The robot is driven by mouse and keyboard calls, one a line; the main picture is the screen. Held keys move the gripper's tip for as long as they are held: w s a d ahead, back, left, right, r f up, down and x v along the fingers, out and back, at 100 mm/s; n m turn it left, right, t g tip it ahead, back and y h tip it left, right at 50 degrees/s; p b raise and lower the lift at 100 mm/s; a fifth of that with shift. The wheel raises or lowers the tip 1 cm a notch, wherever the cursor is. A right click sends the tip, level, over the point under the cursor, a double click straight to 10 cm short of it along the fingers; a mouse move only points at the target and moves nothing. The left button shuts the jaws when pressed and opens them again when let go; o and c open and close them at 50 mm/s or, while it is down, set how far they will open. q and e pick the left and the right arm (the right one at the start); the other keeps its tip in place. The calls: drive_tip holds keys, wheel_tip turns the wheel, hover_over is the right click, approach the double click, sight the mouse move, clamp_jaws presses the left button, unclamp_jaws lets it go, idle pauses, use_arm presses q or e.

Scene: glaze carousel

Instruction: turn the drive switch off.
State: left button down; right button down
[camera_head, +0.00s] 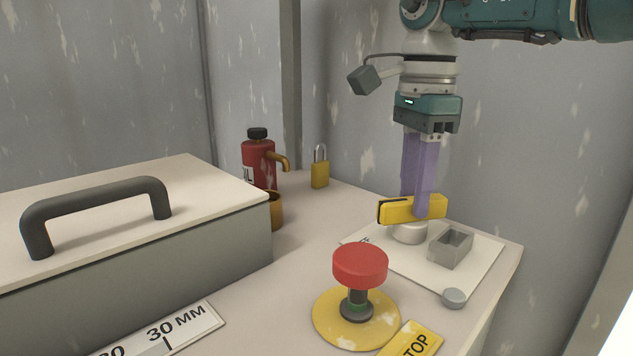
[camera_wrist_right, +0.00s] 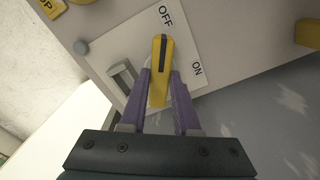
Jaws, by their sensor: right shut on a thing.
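The drive switch is a yellow bar handle (camera_head: 395,211) on a round pale base (camera_head: 409,233), set on a white plate (camera_head: 487,262). My right gripper (camera_head: 422,212) reaches down from above with its purple fingers shut on the handle. In the right wrist view the handle (camera_wrist_right: 158,75) lies between the two fingers. That view shows the OFF label (camera_wrist_right: 165,17) and the ON label (camera_wrist_right: 197,69). The handle's black-lined end points nearly at OFF; whether it is fully there I cannot tell. The fingers hide part of the base. My left gripper is not in view.
A grey open-topped block (camera_head: 450,248) and a small grey knob (camera_head: 454,298) sit beside the switch. A red stop button (camera_head: 360,265) stands in front. A handled box lid (camera_head: 110,205), a red bottle (camera_head: 258,160) and a padlock (camera_head: 320,172) are further left.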

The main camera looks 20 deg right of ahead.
drive_tip(key=n, duration=0.3)
drive_tip(key=shift+r, duration=0.1)
drive_tip(key=shift+n, duration=1.6)
drive_tip(key=c, duration=0.6)
unclamp_jaws()
drive_tip(key=shift+c, duration=0.2)
wheel_tip(320, 180, up, 10)
drive_tip(key=p, duration=0.2)
